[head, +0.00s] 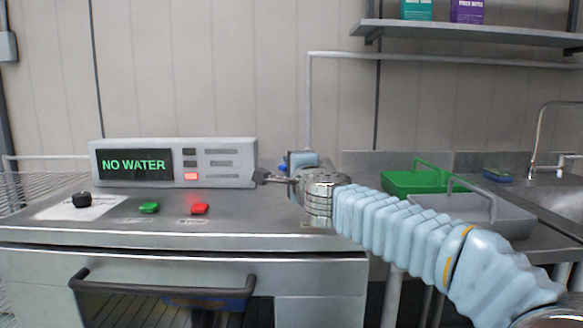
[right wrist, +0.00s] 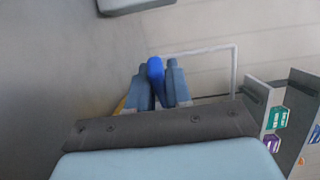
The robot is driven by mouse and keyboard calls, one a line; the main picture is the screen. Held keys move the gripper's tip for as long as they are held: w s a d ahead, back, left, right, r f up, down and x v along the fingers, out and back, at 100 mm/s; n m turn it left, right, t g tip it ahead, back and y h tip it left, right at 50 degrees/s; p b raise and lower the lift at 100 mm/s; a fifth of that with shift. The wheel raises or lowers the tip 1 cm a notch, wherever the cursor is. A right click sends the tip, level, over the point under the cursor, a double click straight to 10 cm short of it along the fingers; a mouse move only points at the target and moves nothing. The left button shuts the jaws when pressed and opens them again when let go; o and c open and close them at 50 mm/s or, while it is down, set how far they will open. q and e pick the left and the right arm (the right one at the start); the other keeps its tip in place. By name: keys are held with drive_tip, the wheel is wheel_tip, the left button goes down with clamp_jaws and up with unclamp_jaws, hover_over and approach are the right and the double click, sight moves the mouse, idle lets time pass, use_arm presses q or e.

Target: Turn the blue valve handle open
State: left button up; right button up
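The blue valve handle (right wrist: 155,68) shows in the right wrist view as a bright blue bar between the two grey-blue fingers of my right gripper (right wrist: 160,84). The fingers lie close against both its sides, and its lower part is hidden between them. In the head view my right arm reaches in from the right to the pipe behind the counter. There the handle is mostly hidden by my wrist. My left gripper is not in view.
A grey panel (head: 222,150) reads "NO WATER" with a red light lit. Green (head: 149,208) and red (head: 200,209) buttons and a black knob (head: 81,200) sit on the counter. A green tray (head: 400,184) and grey tray (head: 500,220) stand at right, before a sink faucet (head: 537,130).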

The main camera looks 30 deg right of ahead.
drive_tip(key=o, duration=0.3)
drive_tip(key=shift+o, duration=0.2)
drive_tip(key=p+v, duration=0.1)
drive_tip(key=v, duration=1.1)
drive_tip(key=shift+s+a+r+p, duration=0.15)
drive_tip(key=shift+s+p, duration=0.2)
drive_tip(key=shift+s+a, duration=0.15)
drive_tip(key=shift+s, duration=0.4)
